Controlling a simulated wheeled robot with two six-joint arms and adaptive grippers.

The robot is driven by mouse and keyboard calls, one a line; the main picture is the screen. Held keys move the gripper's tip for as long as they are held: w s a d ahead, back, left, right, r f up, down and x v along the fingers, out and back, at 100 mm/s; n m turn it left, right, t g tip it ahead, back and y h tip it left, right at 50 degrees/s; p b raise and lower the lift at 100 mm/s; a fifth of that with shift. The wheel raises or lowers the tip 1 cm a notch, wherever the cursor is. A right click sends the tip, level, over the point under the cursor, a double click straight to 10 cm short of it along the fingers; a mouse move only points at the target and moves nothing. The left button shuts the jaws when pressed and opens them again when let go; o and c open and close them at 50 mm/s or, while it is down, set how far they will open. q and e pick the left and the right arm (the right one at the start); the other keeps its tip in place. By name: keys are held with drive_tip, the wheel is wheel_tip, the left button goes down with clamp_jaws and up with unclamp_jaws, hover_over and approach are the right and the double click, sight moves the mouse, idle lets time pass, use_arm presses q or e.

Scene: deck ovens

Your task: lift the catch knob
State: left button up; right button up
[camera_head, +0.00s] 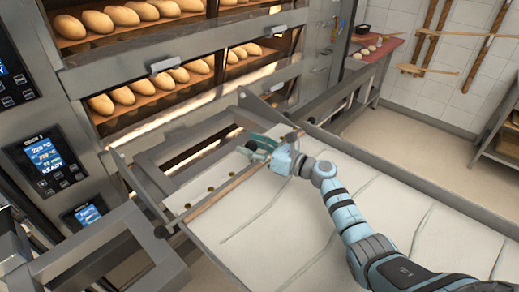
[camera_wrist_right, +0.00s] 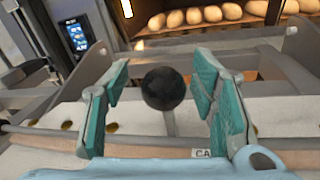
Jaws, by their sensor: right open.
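The catch knob (camera_wrist_right: 164,88) is a black ball on a thin light stem. In the right wrist view it stands between the two teal fingers of my right gripper (camera_wrist_right: 164,100), with a gap to each finger. The fingers are open and do not touch it. In the head view my right gripper (camera_head: 258,147) is over the far part of the cloth-covered loader (camera_head: 290,215), near its wooden bar. I cannot make out the knob in that view; the gripper seems to cover it. My left gripper is not in view.
Deck ovens with rows of loaves (camera_head: 120,16) stand behind the loader. A steel frame (camera_head: 190,145) lies between loader and ovens. An oven panel (camera_head: 45,158) is at left. A red-topped table (camera_head: 372,48) stands at the back right. Bare floor shows right of it.

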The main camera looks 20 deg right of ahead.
drive_tip(key=v, duration=1.1)
drive_tip(key=shift+s+d, duration=0.2)
drive_tip(key=shift+d, duration=0.05)
drive_tip(key=shift+w+a, duration=0.1)
drive_tip(key=shift+w, duration=0.05)
drive_tip(key=shift+f, duration=0.1)
